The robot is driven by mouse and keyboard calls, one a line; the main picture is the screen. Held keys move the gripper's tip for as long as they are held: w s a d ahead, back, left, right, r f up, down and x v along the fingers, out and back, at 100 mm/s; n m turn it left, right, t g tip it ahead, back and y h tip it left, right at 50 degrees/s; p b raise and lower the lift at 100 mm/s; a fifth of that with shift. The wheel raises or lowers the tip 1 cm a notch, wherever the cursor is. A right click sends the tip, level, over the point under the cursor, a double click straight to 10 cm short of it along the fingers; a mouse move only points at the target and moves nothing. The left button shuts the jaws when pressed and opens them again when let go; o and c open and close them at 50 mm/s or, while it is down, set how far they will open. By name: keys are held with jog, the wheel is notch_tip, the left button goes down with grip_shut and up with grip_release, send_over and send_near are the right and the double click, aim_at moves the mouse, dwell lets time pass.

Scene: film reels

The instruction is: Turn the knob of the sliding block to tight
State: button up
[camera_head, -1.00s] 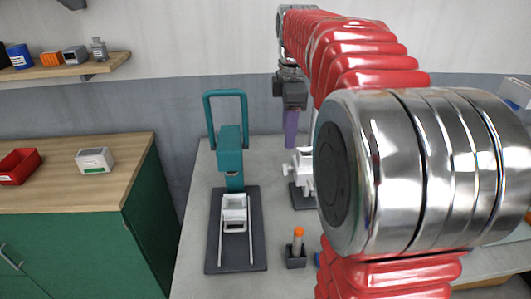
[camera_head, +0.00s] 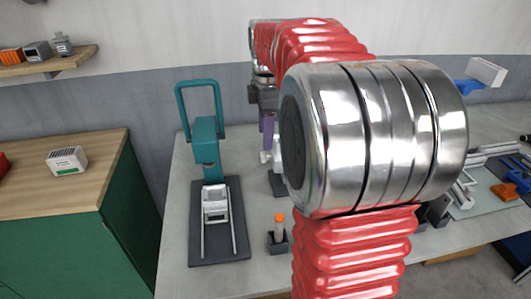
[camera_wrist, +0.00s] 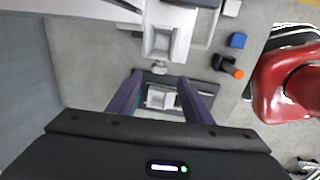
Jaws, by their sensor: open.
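The pale sliding block (camera_head: 277,152) stands on a dark base right of the teal press, partly hidden behind my arm. Its small pale knob (camera_head: 265,156) sticks out to the left in the head view. In the wrist view the grey-white block (camera_wrist: 160,42) is at top centre, with the knob (camera_wrist: 159,68) below it. My gripper (camera_head: 267,140) points down close to the knob. In the wrist view my gripper (camera_wrist: 160,77) is open, its purple fingers apart on either side of the knob's line, with nothing held. The knob's tight or loose setting cannot be read.
The teal press (camera_head: 205,140) on its dark plate (camera_head: 233,235) stands left of my gripper. An orange-tipped tool (camera_head: 280,228) stands in a small dark holder. A blue cube (camera_wrist: 237,40) lies nearby. A wood-topped green cabinet (camera_head: 90,205) is at left.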

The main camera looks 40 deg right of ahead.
aim_at(263, 157)
jog(key=f, duration=0.5)
jog(key=w+f, duration=0.1)
jog(key=f, duration=0.2)
jog(key=shift+d+f, duration=0.15)
jog(key=shift+d, duration=0.1)
jog(key=shift+c, duration=0.7)
jog(key=c, duration=0.9)
jog(key=shift+s+d, duration=0.1)
jog(key=shift+d, duration=0.05)
